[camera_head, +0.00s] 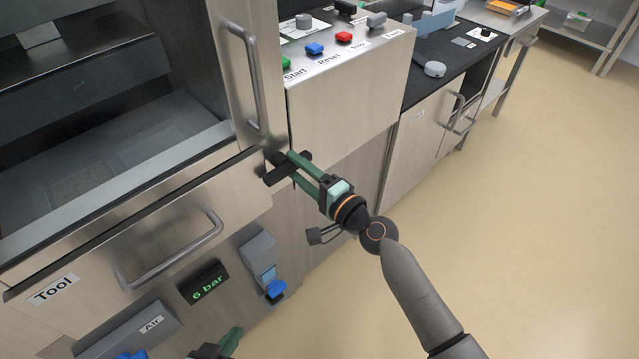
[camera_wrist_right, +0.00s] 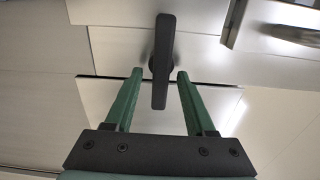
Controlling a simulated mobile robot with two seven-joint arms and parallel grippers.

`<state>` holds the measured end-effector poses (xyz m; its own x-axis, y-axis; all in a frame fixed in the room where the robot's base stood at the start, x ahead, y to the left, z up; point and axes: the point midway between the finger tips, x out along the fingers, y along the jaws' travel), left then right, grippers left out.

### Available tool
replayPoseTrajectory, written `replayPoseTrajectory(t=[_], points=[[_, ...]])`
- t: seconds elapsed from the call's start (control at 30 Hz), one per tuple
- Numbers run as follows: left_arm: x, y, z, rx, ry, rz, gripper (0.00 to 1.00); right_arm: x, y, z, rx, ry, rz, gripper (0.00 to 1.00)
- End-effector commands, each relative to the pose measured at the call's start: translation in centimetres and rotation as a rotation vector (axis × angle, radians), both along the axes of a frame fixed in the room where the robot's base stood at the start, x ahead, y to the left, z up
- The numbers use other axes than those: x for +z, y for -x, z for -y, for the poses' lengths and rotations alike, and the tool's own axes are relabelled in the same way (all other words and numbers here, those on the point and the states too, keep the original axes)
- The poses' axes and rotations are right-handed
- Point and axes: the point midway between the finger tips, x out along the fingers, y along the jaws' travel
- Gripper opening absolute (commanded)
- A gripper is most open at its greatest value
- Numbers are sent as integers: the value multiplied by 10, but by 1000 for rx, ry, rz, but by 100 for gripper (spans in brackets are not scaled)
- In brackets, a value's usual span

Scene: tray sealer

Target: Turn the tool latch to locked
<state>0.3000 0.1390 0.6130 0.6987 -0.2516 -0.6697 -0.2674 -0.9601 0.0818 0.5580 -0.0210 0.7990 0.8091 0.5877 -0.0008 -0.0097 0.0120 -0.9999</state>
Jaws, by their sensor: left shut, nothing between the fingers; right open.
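The tool latch (camera_head: 279,174) is a black bar on the front of the machine, at the right end of the panel above the Tool drawer (camera_head: 92,268). In the right wrist view the latch (camera_wrist_right: 162,62) stands upright in the picture, its lower end between my two fingers. My right gripper (camera_head: 293,167) is open, with one green finger on each side of the bar; the right wrist view shows gaps on both sides (camera_wrist_right: 160,75). My left gripper (camera_head: 228,342) is shut and empty at the bottom edge, mostly cut off by the frame.
A vertical door handle (camera_head: 250,75) is just above the latch. The drawer handle (camera_head: 170,252), a 6 bar display (camera_head: 204,283), a blue-knobbed unit (camera_head: 265,268) and an Air box (camera_head: 140,335) lie below left. Buttons sit on the control panel (camera_head: 340,62). The floor (camera_head: 540,220) at right is clear.

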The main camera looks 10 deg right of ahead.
Motion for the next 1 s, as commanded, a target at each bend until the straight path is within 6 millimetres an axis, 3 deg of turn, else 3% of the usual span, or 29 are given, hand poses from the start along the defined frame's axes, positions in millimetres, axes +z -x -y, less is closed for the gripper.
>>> replayPoseTrajectory(t=[0.3, 0.5, 1.0], points=[[0, 0, 0, 0, 0, -1, 0, -2, 55, 40, 1, 4, -3, 55], [-4, 0, 0, -1, -1, 0, 0, -2, 81, 58, 1, 2, -2, 55], [-2, -1, 0, 0, 0, 4, 0, 0, 90, 65, 1, -1, -2, 55]])
